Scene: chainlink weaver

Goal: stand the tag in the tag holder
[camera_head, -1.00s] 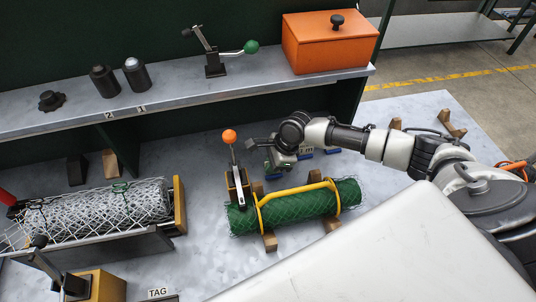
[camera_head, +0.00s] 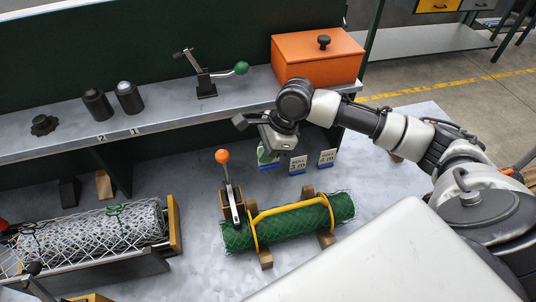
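My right gripper (camera_head: 258,132) hangs above the left end of the row of roll tags. Its fingers look spread apart, with nothing clearly between them. A tag with green on it (camera_head: 267,156) shows just below the gripper, partly hidden by it. I cannot tell whether they touch. Two white tags stand upright to its right, the middle one (camera_head: 297,163) and the right one (camera_head: 327,157), each with a blue lower edge and reading "ROLL" with a length. No tag holder is clearly visible. My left gripper is out of view.
A green mesh roll (camera_head: 285,227) with a yellow handle (camera_head: 283,210) rests on wooden blocks in front. An orange-knobbed lever (camera_head: 229,185) stands at its left end. A white mesh roll (camera_head: 90,228) lies at left. The shelf (camera_head: 165,107) behind holds an orange box (camera_head: 310,58).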

